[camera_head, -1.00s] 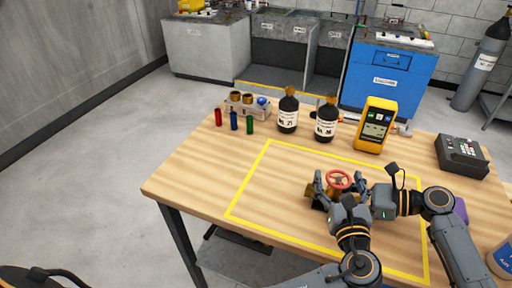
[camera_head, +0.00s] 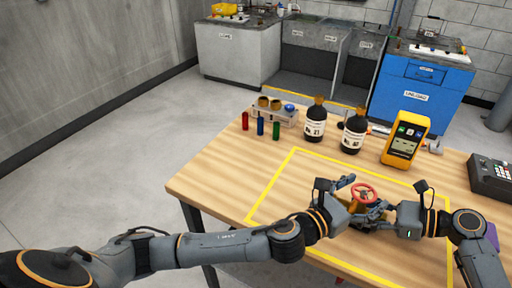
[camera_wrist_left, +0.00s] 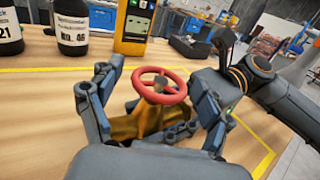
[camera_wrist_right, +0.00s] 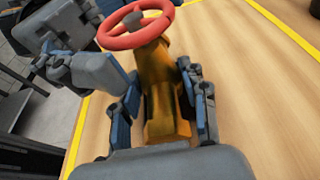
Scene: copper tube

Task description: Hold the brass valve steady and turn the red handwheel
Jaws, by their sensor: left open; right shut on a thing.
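The brass valve (camera_wrist_right: 160,90) stands inside the yellow outline on the table, with the red handwheel (camera_head: 364,193) on its top. My right gripper (camera_head: 390,213) is shut on the valve body, one finger on each side in the right wrist view (camera_wrist_right: 163,100). My left gripper (camera_head: 355,190) is open at the handwheel, coming from the left. In the left wrist view its fingers stand on either side of the red wheel (camera_wrist_left: 159,86), with gaps to the rim. The lower valve body is partly hidden by the grippers.
Two dark bottles (camera_head: 315,124) (camera_head: 353,134) and a yellow meter (camera_head: 405,140) stand behind the outline. A rack (camera_head: 272,112) with coloured tubes is at the back left. A dark keypad box (camera_head: 492,178) is at the right. The table's left part is clear.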

